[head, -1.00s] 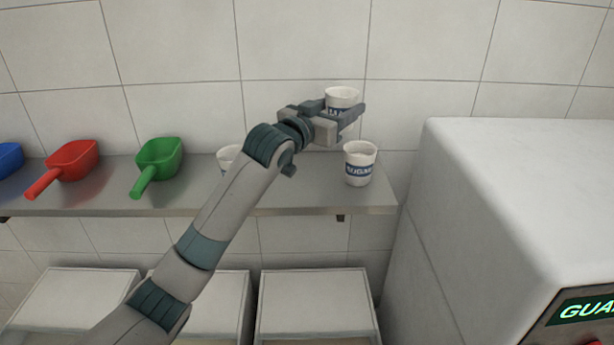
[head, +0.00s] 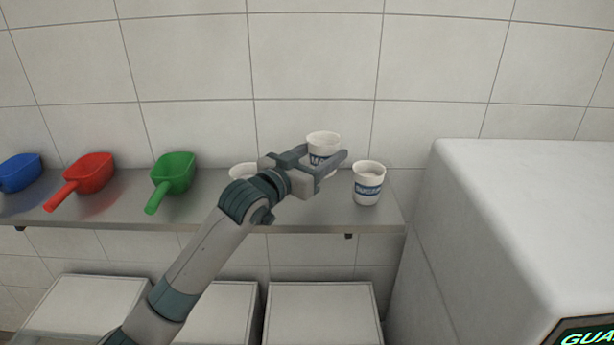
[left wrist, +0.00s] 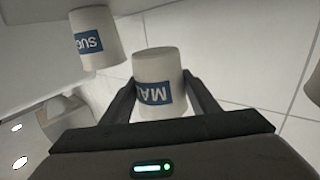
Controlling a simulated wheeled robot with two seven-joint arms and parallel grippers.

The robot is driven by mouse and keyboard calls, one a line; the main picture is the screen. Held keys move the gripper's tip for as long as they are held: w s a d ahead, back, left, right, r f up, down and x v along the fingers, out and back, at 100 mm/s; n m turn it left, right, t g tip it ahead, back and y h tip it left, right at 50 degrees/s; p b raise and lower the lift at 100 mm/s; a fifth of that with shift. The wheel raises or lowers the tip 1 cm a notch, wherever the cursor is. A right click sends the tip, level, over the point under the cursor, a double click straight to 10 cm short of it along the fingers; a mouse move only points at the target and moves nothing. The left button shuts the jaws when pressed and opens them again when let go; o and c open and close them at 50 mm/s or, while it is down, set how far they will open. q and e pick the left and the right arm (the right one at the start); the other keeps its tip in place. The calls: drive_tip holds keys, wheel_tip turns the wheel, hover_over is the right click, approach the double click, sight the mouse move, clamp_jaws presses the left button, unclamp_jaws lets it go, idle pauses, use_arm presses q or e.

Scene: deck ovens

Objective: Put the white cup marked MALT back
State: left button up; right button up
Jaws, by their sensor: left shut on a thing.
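The white cup marked MALT (head: 323,142) is held between the fingers of my left gripper (head: 322,164), which is shut on it. It looks upright, at the shelf (head: 300,212) between two other cups. In the left wrist view the cup (left wrist: 157,70) shows upside down with the letters "MA" on its blue label, and the gripper (left wrist: 160,100) has a finger on each side. I cannot tell whether its base touches the shelf, as the gripper hides it. My right gripper is not in view.
A white cup marked SUGAR (head: 368,184) stands right of the held cup. Another white cup (head: 243,171) is partly hidden behind my left arm. Green (head: 174,173), red (head: 93,173) and blue (head: 20,172) scoops lie along the shelf to the left. A large white oven body (head: 520,220) stands at the right.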

use_arm(q)
drive_tip(key=s+a+f, duration=0.1)
drive_tip(key=s+a+f+p, duration=0.1)
drive_tip(key=a, duration=0.1)
drive_tip(key=shift+s+a+f, duration=0.1)
drive_tip(key=shift+a+f, duration=0.1)
drive_tip(key=shift+a, duration=0.05)
drive_tip(key=shift+f, duration=0.25)
wheel_tip(320, 180, down, 3)
drive_tip(key=shift+r+p, duration=0.15)
drive_tip(key=shift+p, duration=0.8)
drive_tip(key=shift+f, duration=0.45)
drive_tip(key=shift+f, duration=0.15)
